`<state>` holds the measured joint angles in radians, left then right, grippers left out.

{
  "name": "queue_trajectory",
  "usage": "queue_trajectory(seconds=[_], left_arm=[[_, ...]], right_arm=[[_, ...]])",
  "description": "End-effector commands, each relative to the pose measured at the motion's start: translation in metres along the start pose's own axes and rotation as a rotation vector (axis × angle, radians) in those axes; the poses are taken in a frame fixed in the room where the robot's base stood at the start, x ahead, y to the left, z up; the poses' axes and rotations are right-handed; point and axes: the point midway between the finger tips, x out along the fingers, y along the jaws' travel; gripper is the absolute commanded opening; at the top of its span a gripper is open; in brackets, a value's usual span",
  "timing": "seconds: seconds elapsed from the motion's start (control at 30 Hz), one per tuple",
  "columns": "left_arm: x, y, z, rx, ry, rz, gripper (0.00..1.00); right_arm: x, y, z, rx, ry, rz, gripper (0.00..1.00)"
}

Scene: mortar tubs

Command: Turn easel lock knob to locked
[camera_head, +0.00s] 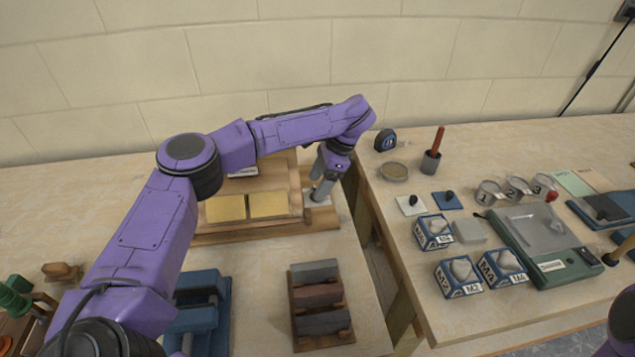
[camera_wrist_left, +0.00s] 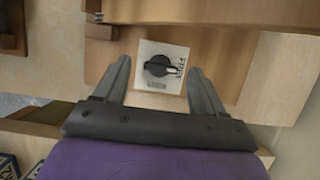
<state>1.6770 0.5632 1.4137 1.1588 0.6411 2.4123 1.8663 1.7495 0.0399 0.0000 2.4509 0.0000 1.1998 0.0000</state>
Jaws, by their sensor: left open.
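The easel lock knob (camera_wrist_left: 157,66) is a black round knob on a white square plate (camera_wrist_left: 148,48) fixed to the wooden easel base. My left gripper (camera_wrist_left: 160,74) is open, with one finger on each side of the plate and a gap to the knob. In the head view, my left gripper (camera_head: 319,190) is over the plate (camera_head: 326,199) at the right of the wooden easel (camera_head: 210,237), and hides the knob. My right gripper is out of view.
Two yellow panels (camera_head: 225,208) rest on the easel. A wooden rack of dark blocks (camera_head: 318,295) stands in front. Past a gap, the right table holds boxes (camera_head: 434,232), a green device (camera_head: 545,245), a cup with a red stick (camera_head: 431,162) and a tape measure (camera_head: 385,140).

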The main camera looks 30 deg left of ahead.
Motion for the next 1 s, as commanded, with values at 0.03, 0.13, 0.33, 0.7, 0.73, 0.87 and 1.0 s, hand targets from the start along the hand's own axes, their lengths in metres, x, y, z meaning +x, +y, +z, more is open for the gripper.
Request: queue_trajectory(seconds=[0.03, 0.13, 0.33, 0.7, 0.73, 0.87, 1.0], left_arm=[[0.007, 0.000, 0.001, 0.001, -0.002, 0.003, 0.70], [0.015, 0.000, 0.000, 0.000, -0.001, 0.000, 0.70], [0.019, 0.000, 0.000, 0.000, 0.000, -0.001, 0.70], [0.018, 0.000, 0.000, 0.000, 0.000, -0.001, 0.14], [0.018, 0.000, 0.000, 0.001, 0.000, -0.002, 0.14], [0.019, 0.000, -0.001, 0.012, 0.000, -0.007, 0.14], [0.020, 0.000, -0.001, 0.051, 0.000, -0.024, 0.14]], right_arm=[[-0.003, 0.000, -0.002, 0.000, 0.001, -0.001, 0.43], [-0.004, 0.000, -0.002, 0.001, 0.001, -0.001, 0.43], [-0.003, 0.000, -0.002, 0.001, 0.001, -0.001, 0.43], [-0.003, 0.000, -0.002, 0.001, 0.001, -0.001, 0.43], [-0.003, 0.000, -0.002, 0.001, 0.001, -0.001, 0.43], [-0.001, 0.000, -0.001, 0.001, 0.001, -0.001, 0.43], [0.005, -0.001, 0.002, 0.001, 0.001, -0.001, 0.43]])
